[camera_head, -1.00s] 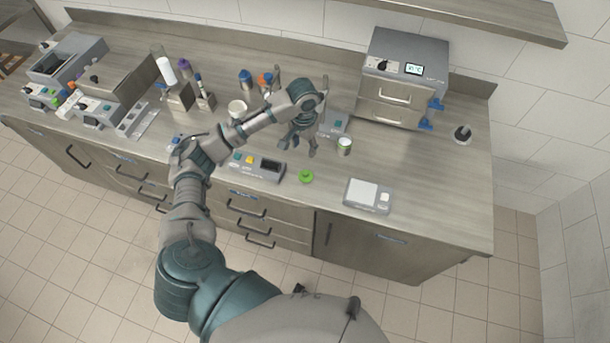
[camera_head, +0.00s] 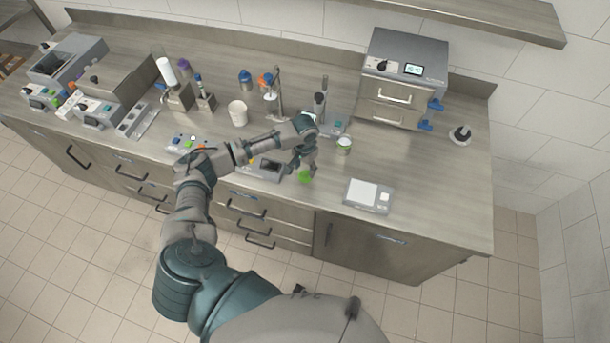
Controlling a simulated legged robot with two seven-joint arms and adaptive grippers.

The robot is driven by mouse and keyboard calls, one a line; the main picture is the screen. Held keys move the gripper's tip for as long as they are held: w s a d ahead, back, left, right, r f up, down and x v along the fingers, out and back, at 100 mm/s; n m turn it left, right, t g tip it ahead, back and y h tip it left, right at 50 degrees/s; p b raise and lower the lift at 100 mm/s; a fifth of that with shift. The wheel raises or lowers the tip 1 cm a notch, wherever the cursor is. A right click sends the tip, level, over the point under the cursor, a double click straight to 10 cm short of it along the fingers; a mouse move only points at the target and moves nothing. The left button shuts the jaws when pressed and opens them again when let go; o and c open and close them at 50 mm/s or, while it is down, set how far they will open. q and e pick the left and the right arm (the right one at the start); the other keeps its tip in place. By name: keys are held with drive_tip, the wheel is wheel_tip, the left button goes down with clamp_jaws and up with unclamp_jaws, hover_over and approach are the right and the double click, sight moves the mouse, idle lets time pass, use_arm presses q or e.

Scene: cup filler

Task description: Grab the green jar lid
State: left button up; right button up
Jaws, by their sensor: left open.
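The green jar lid (camera_head: 305,177) lies on the counter near its front edge, between a grey device with a dark screen and a white scale. My left gripper (camera_head: 301,169) points down right at the lid, and its fingers hide part of the lid's upper side. The gripper is open. I cannot tell whether the fingers touch the lid. My right gripper is not in view.
The grey device (camera_head: 266,168) sits just left of the lid. The white scale (camera_head: 369,195) is to the right. A white cup (camera_head: 238,113), stands and bottles are farther back. A drawer unit (camera_head: 403,80) stands at the back right. The counter's right part is mostly clear.

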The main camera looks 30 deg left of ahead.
use_arm(q)
wheel_tip(320, 180, down, 3)
drive_tip(key=shift+w+d+r, duration=0.1)
drive_tip(key=shift+d+r, duration=0.05)
drive_tip(key=c, duration=0.9)
drive_tip(key=shift+r, duration=0.1)
